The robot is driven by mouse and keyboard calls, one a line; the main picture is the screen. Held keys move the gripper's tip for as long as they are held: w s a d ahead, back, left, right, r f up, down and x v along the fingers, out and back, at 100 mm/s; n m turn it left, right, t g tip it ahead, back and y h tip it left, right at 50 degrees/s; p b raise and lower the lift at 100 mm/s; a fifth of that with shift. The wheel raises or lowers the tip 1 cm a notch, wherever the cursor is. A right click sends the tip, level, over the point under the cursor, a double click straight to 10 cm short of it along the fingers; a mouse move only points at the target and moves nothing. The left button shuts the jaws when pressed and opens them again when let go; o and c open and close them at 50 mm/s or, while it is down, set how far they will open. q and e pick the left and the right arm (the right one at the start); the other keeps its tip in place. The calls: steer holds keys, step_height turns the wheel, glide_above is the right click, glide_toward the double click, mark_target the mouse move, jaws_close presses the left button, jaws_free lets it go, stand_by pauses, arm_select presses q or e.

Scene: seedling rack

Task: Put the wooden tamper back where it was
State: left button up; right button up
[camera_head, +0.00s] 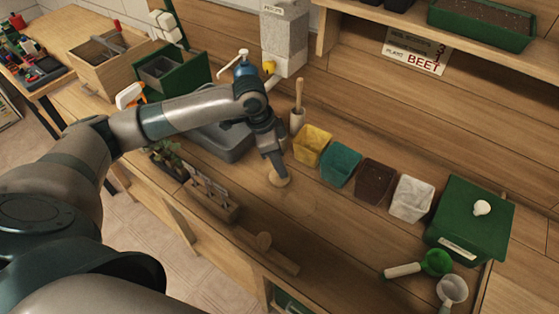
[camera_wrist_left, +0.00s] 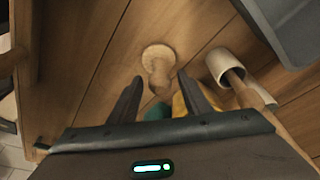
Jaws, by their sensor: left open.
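The wooden tamper (camera_head: 280,180) is on the bench top just below my left gripper's fingertips. In the head view its pale round end shows and the rest is hidden by the fingers. In the left wrist view the tamper (camera_wrist_left: 157,62) shows its round base on the wood and its knobbed handle pointing toward the gripper. My left gripper (camera_head: 275,168) is open, with its two fingers (camera_wrist_left: 160,98) on either side of the handle's line. I cannot tell whether they touch it. My right gripper is not in view.
A pale cup (camera_head: 297,122) with a wooden-handled tool stands behind the gripper. A row of pots starts with a yellow one (camera_head: 313,146) and leads to a green box (camera_head: 470,222). A grey tray (camera_head: 225,143) lies left. A wooden block with labels (camera_head: 210,199) is near the front edge.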

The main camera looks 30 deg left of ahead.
arm_select(q)
steer(key=b+v, duration=0.2)
steer(key=v, duration=0.9)
steer(key=shift+r, duration=0.35)
steer(key=shift+a, duration=0.1)
